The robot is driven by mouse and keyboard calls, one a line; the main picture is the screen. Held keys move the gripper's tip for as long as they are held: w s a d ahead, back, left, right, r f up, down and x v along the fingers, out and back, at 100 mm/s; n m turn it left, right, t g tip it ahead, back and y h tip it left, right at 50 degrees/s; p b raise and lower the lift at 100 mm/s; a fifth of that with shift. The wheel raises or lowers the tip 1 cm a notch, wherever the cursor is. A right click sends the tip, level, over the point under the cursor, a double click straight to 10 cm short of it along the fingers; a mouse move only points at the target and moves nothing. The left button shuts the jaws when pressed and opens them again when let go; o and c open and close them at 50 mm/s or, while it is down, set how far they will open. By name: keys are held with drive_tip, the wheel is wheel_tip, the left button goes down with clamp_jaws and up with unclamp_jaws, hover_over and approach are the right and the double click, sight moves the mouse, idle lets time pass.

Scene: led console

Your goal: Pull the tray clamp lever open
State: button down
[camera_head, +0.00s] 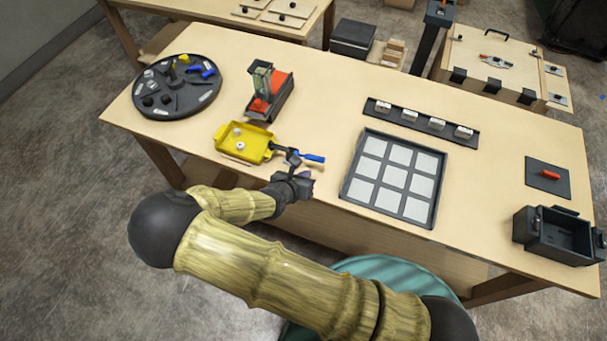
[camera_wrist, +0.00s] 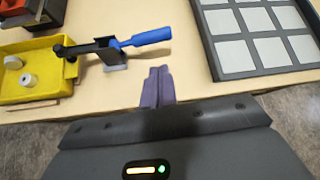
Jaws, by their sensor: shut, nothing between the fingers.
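The tray clamp lever has a blue handle (camera_head: 313,158) that points right, away from the yellow tray (camera_head: 221,144). In the wrist view the blue handle (camera_wrist: 145,37) runs from a dark clamp block (camera_wrist: 111,55), with a black arm reaching left to the rim of the yellow tray (camera_wrist: 40,44). Two small white round parts lie in the tray. My gripper (camera_wrist: 158,72) has its purple fingers together with nothing between them. It is in front of the handle, on the near side, and apart from it in the wrist view. In the head view my gripper (camera_head: 303,177) is partly hidden by its own wrist.
A dark-framed panel with pale squares (camera_head: 351,187) lies to the right of the lever. A red and grey device (camera_head: 270,95) stands behind the tray, and a round black carousel (camera_head: 178,100) is at left. The table's front edge is close to my gripper.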

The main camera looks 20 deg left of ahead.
sight(311, 158)
drive_tip(key=p+x, duration=0.2)
drive_tip(key=x, duration=0.5)
drive_tip(key=shift+w+f, duration=0.1)
drive_tip(key=shift+w, duration=0.2)
